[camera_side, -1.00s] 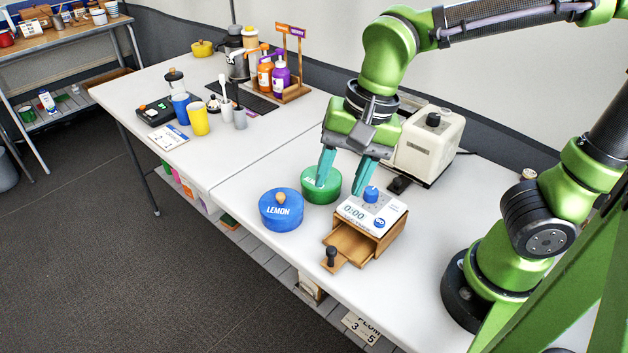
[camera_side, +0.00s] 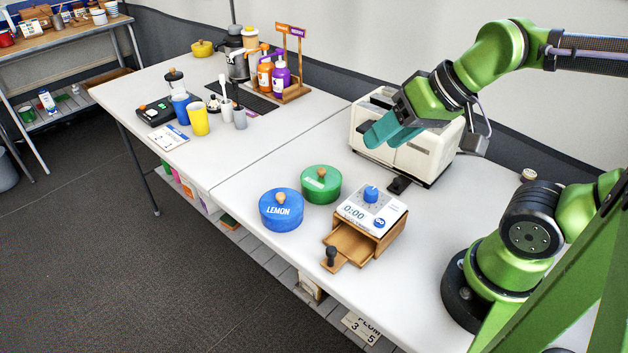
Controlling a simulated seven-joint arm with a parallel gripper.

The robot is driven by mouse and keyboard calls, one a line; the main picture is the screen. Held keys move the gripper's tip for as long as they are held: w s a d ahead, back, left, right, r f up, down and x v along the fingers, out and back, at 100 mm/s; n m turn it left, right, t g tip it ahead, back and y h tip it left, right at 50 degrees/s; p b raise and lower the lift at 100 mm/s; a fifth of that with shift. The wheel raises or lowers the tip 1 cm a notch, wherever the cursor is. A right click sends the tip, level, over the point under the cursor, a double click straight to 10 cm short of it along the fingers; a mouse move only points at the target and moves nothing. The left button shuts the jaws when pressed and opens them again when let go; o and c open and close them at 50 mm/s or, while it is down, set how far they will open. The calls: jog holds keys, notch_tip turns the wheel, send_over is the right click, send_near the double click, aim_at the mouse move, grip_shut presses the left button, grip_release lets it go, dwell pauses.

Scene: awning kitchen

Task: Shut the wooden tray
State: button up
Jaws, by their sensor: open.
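The wooden tray (camera_side: 351,244) is a shallow drawer pulled out from the wooden box under a white timer unit (camera_side: 372,211). It sticks out toward the front left, with a dark knob (camera_side: 331,256) at its front. It looks empty. My gripper (camera_side: 378,138) is up above and behind the box, in front of the cream machine, with its teal fingers pointing left. It is open, holds nothing and is well apart from the tray.
A blue lidded tin marked LEMON (camera_side: 281,210) and a green lidded tin (camera_side: 321,185) stand left of the box. The cream machine (camera_side: 408,150) stands behind. Cups and bottles are on the far table half. The table's front edge runs close to the tray's knob.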

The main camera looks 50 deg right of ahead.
jog(key=shift+d+r, duration=0.1)
jog(key=shift+d, duration=0.2)
jog(key=n+g+h, duration=0.2)
jog(key=n+g, duration=0.5)
jog(key=n, duration=0.6)
send_over(331, 249)
notch_tip(331, 249, down, 4)
jog(key=f, duration=0.1)
notch_tip(331, 249, down, 15)
jog(key=shift+s+f, duration=0.1)
jog(key=shift+c, duration=0.4)
grip_shut()
